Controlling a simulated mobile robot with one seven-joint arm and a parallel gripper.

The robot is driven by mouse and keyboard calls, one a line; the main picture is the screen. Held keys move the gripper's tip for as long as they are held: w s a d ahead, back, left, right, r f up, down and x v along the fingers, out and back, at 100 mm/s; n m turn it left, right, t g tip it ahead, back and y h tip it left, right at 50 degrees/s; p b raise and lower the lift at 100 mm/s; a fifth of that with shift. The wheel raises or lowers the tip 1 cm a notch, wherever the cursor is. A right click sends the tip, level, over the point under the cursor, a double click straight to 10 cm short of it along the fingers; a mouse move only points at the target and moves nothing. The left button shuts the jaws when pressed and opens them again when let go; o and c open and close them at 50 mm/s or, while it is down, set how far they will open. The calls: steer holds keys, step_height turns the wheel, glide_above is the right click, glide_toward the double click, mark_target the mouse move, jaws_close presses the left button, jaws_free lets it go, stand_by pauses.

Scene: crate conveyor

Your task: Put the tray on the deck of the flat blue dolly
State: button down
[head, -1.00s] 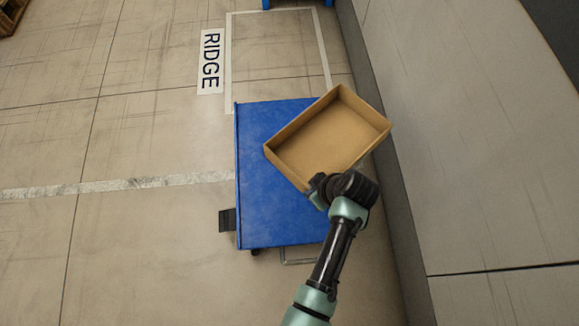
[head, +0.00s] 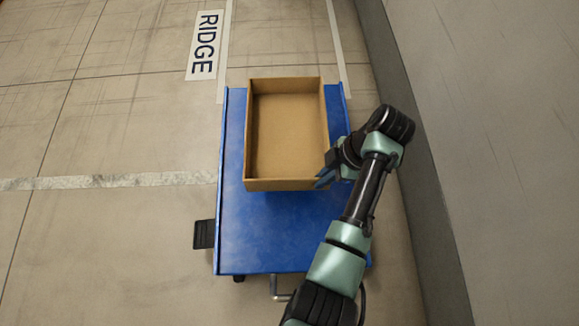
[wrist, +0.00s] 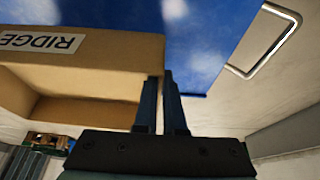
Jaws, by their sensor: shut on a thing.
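The tray (head: 286,184) is an open tan box, empty inside. In the head view it is over the far half of the flat blue dolly (head: 285,240), squared up with the deck. I cannot tell for sure whether it touches the deck or hangs just above it. My gripper (head: 326,178) is at the tray's near right corner, shut on its wall. Blue deck shows past the wall.
A grey wall (head: 440,130) runs close along the right of the dolly. A wire handle (head: 280,292) sticks out at the dolly's near end. A floor sign reading "RIDGE" (head: 204,45) lies beyond it to the left. The floor at left is clear.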

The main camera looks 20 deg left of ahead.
steer(key=shift+w+f+b, duration=0.15)
steer(key=shift+f+b, duration=0.3)
steer(key=shift+f, duration=0.15)
step_height(320, 180, down, 9)
steer(key=b, duration=0.6)
steer(key=shift+b, duration=0.4)
steer(key=c, duration=1)
jaws_free()
steer(key=p+v, duration=0.8)
steer(key=v, duration=0.4)
